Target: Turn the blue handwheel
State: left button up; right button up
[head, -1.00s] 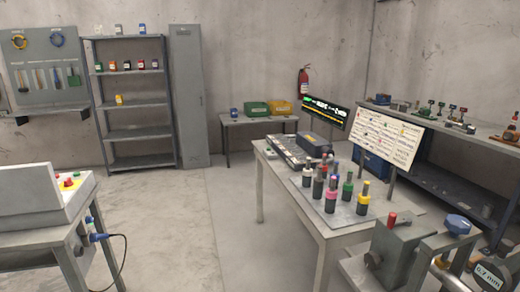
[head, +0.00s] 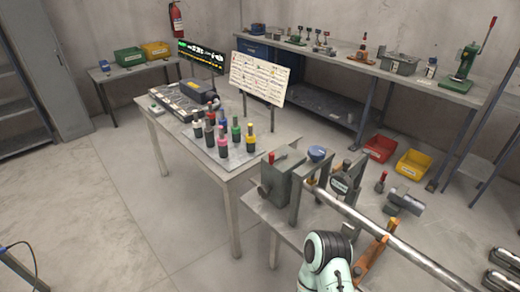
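The blue handwheel (head: 317,153) shows right of centre in the head view. It is a small knob-like wheel on top of a grey metal machine, just right of the grey box-shaped housing (head: 283,178) with a red-tipped lever. A long metal bar (head: 392,236) runs from the machine toward the lower right. A round gauge (head: 342,184) stands just right of the handwheel and below it. A pale arm link of mine shows at the bottom edge. Neither gripper can be made out, and nothing of mine touches the handwheel.
A work table (head: 235,188) with several coloured-top bottles and a tray stands left of the machine. A sign board (head: 259,78) stands behind it. Red (head: 380,147) and yellow (head: 413,164) bins sit on the floor at the right. The floor at the left is open.

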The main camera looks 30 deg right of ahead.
aim_at(316, 154)
jog(key=z, duration=1.45)
